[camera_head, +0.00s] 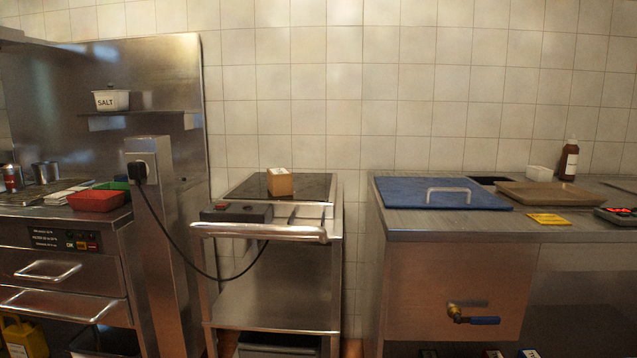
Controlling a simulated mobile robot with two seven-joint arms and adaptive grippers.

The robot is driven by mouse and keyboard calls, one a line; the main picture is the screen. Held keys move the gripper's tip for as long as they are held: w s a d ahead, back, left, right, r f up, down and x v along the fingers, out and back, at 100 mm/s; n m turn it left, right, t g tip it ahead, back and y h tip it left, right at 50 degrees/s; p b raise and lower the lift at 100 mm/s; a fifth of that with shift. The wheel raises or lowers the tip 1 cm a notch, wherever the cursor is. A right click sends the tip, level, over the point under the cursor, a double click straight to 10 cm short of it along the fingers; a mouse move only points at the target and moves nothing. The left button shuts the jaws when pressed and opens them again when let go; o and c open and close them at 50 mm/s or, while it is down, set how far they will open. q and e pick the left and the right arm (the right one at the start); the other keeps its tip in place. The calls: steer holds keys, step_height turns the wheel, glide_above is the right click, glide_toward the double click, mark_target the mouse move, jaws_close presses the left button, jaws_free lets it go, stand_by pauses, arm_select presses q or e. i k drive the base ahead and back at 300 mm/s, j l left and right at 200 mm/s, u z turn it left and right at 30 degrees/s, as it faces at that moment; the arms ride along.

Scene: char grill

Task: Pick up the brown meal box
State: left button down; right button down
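A small brown box with a pale top (280,183) stands on the dark top plate of a steel cart in the middle of the view. It looks like the brown meal box. It stands upright with clear space around it on the plate. Neither of my grippers shows in the head view, and nothing touches the box.
The steel cart (275,282) has a front handle bar (258,231) and a control box (237,213) before the plate. A black cable (190,262) hangs at its left. A right counter holds a blue lid (420,192), brown tray (545,194) and bottle (568,160).

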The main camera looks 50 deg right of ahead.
mark_target(280, 180)
steer(key=z, duration=1.3)
steer(key=i+j, duration=0.1)
steer(key=j, duration=0.4)
steer(key=i+j+z, duration=0.1)
steer(key=j, duration=0.4)
steer(key=i+j, duration=0.1)
steer(key=j, duration=0.4)
